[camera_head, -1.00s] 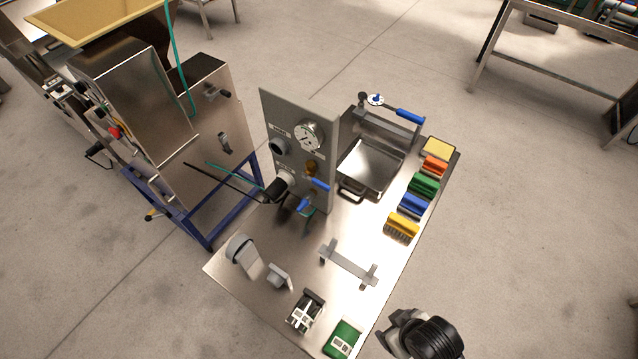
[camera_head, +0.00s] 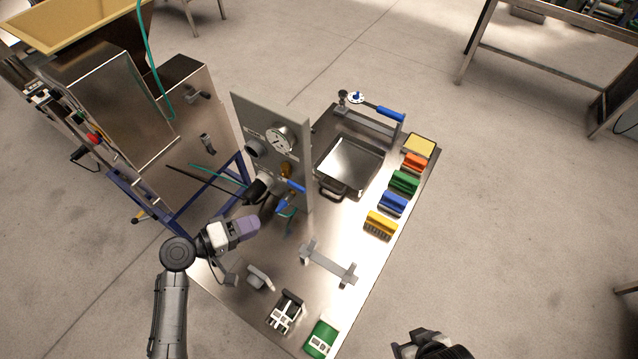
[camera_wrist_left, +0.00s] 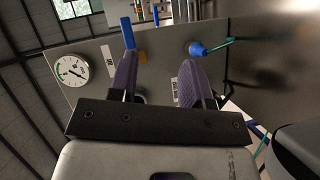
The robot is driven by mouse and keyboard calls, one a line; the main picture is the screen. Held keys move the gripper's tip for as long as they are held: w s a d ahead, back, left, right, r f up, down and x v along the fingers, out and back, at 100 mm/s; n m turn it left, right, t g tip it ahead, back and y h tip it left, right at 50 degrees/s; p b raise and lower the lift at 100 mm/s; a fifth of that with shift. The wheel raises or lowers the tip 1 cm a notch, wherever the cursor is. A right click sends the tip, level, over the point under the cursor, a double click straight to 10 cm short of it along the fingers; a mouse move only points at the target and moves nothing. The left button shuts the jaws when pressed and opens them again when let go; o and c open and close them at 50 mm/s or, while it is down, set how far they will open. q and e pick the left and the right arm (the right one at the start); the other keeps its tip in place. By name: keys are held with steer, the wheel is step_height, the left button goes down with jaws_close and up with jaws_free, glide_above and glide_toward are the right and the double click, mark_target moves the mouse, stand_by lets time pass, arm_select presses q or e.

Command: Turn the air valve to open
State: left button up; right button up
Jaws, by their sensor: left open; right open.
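The grey upright panel (camera_head: 268,115) carries a round gauge (camera_head: 280,139) and, below it, a brass fitting (camera_head: 286,170) with a blue lever handle (camera_head: 296,186), which appears to be the air valve. A second blue piece (camera_head: 281,207) with a teal hose sits just below. My left gripper (camera_head: 254,226) is open and empty, left of and apart from the blue parts. In the left wrist view its purple fingers (camera_wrist_left: 160,68) face the panel; the blue handle (camera_wrist_left: 127,33) shows beyond the left fingertip and the hose piece (camera_wrist_left: 197,48) beyond the right. My right gripper (camera_head: 430,347) is partly cut off at the bottom edge.
The steel table (camera_head: 345,225) holds a tray (camera_head: 348,165), a blue-handled sealer (camera_head: 390,114), several coloured brushes (camera_head: 392,204), a grey bracket (camera_head: 328,262) and small blocks at the front. A steel machine on a blue frame (camera_head: 195,210) stands to the left.

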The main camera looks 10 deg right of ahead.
mark_target(294, 188)
arm_select(q)
steer(key=w+d+r+n, duration=0.1)
steer(key=w+d, duration=0.1)
steer(key=d, duration=0.2)
steer(key=w+d+n+t+h, duration=0.1)
steer(key=w+d, duration=0.2)
steer(key=d, duration=0.1)
steer(key=w+d+r+n+t, duration=0.1)
steer(key=w+d, duration=0.2)
steer(key=d, duration=0.1)
steer(key=shift+d+r+n+p, duration=0.1)
steer(key=shift+r+n+p, duration=0.25)
steer(key=shift+n, duration=0.05)
jaws_close()
stand_by(0.3)
